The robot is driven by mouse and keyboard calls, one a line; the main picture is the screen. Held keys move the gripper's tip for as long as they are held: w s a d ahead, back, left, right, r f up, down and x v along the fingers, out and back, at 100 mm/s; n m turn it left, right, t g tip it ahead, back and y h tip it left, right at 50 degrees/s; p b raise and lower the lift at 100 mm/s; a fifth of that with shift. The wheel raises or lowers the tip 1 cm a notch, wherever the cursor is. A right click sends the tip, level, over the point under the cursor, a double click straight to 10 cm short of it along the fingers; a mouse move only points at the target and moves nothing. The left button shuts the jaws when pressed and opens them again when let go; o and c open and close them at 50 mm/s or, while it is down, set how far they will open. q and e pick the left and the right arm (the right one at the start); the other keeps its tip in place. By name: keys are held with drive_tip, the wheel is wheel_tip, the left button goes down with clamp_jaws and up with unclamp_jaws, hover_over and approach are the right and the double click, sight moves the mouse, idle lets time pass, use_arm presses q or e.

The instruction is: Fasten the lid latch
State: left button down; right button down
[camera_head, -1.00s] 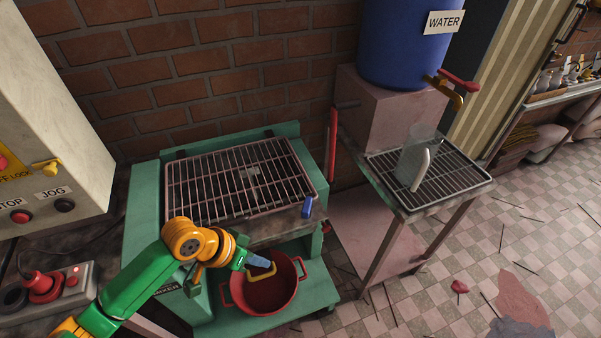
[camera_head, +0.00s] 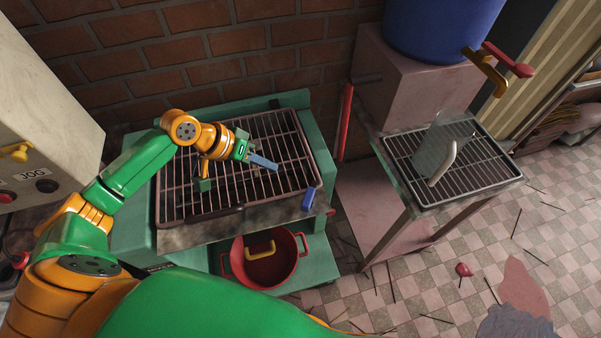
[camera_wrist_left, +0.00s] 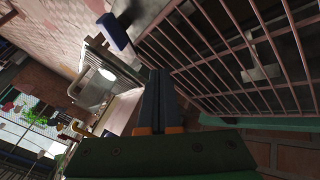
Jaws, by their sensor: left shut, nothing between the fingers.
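The barred lid (camera_head: 185,205) lies lowered over the top of the green machine (camera_head: 125,240). A small blue latch handle (camera_head: 308,198) stands at its front right corner. What looks like the same blue handle shows at the top of the left wrist view (camera_wrist_left: 115,34), beside the bars (camera_wrist_left: 225,50). My left gripper (camera_head: 263,162) is over the lid's right half, behind and left of the blue handle and apart from it. Its fingers are shut and empty. They also show together in the wrist view (camera_wrist_left: 154,85). I cannot tell whether the latch is engaged. My right gripper is not in view.
A red pot (camera_head: 235,262) with a yellow handle sits under the machine's front. A red bar (camera_head: 345,120) stands right of the lid. A side table with a wire rack (camera_head: 480,180) and the blue water barrel (camera_head: 440,25) are farther right. A control box (camera_head: 45,130) is left.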

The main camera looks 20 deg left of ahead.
sight(310, 195)
use_arm(q)
drive_tip(key=x, duration=0.6)
drive_tip(key=shift+d+r, duration=0.1)
drive_tip(key=d, duration=0.1)
drive_tip(key=d+p, duration=0.2)
drive_tip(key=shift+w+d+f, duration=0.15)
drive_tip(key=shift+d+f, duration=0.25)
drive_tip(key=shift+d, duration=0.3)
